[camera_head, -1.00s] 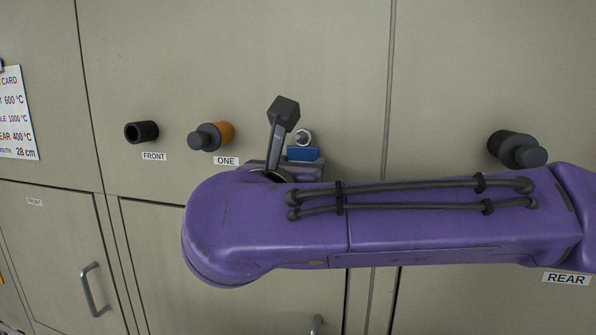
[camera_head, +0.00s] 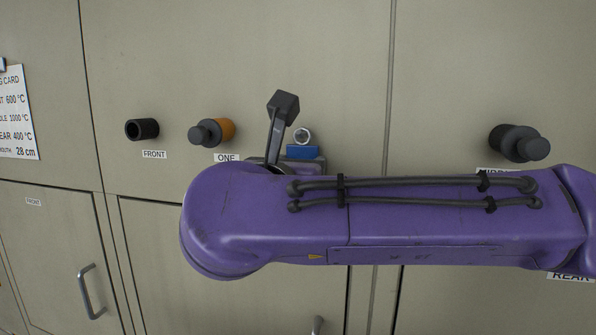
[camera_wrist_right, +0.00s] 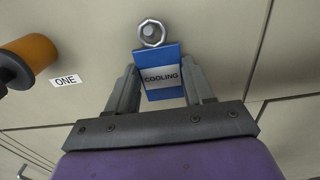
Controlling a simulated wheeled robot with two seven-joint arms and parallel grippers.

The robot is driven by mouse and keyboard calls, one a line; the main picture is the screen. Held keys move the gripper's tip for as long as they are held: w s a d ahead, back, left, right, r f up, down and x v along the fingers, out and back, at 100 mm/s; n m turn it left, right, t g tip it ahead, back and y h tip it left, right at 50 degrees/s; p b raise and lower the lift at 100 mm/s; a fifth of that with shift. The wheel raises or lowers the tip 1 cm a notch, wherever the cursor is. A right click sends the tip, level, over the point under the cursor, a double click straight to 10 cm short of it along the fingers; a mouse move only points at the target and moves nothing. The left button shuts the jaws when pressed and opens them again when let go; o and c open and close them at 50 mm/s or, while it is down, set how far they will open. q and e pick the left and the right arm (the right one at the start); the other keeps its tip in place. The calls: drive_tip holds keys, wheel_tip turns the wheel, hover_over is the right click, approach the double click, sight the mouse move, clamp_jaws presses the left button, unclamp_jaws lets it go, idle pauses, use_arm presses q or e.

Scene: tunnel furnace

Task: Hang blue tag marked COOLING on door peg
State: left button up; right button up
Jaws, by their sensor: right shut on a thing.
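The blue tag (camera_wrist_right: 163,94) has a white band marked COOLING and stands nearly upright between the fingers of my right gripper (camera_wrist_right: 161,76), which is shut on it by its side edges. A pale octagonal ring with a grey round centre (camera_wrist_right: 151,33) sits at the tag's top edge. I cannot tell whether the ring hangs on a peg or is only in front of it. In the head view, the tag's blue upper part (camera_head: 303,152) and the ring (camera_head: 302,136) show above my purple right arm, which hides most of the gripper. My left gripper is not in view.
An orange and black knob (camera_head: 212,132) labelled ONE and a black socket (camera_head: 142,129) labelled FRONT are further left. Another dark knob (camera_head: 520,143) sticks out at the right. A card (camera_head: 15,110) hangs at far left.

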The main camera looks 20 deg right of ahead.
drive_tip(key=o, duration=1.1)
